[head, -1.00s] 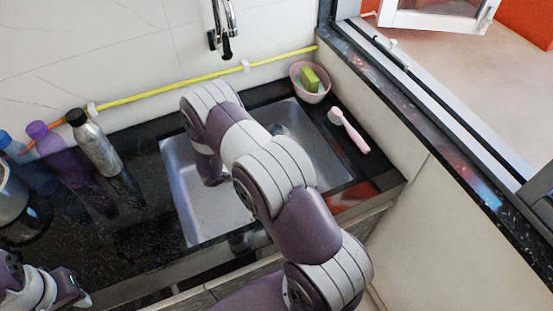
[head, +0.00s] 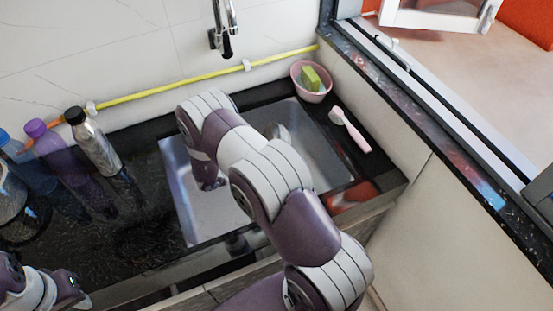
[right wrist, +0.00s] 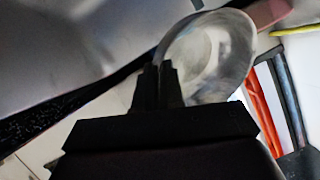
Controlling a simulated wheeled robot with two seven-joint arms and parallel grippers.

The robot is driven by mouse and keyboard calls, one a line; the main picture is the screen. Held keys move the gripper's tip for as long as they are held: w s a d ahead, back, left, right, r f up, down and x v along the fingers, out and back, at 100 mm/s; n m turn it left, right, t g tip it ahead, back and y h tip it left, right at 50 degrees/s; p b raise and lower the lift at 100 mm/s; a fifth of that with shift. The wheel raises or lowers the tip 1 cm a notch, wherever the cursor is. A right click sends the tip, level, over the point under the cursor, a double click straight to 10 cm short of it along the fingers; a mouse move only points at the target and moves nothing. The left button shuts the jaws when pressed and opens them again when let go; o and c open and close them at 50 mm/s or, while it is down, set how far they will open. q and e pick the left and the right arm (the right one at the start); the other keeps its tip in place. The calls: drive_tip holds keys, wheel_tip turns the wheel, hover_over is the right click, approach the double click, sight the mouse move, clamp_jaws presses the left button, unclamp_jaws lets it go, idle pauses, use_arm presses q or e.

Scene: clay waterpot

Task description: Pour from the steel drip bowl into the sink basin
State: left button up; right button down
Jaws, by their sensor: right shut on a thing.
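The steel drip bowl (right wrist: 225,50) is shiny and round, held at its rim between the fingers of my right gripper (right wrist: 160,85), which is shut on it. In the head view a small part of the bowl (head: 279,132) shows beyond my right arm, over the sink. The bowl looks tilted; I cannot tell what is in it. The steel sink basin (head: 205,220) lies under my right arm, which hides its middle. My right gripper is hidden in the head view. My left gripper (head: 72,290) is at the lower left, partly cut off, its fingers unclear.
Several bottles, one of them purple (head: 60,160), stand on the dark counter at left. A tap (head: 222,35) hangs above the sink. A pink bowl with a sponge (head: 311,95) and a pink brush (head: 352,133) sit at the right back. A yellow pipe (head: 180,88) runs along the wall.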

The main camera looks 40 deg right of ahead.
idle(0.5)
drive_tip(key=shift+h+b, duration=0.3)
drive_tip(key=shift+b, duration=0.1)
drive_tip(key=shift+w+a+r+h, duration=0.15)
drive_tip(key=shift+h, duration=0.15)
drive_tip(key=shift+r, duration=0.1)
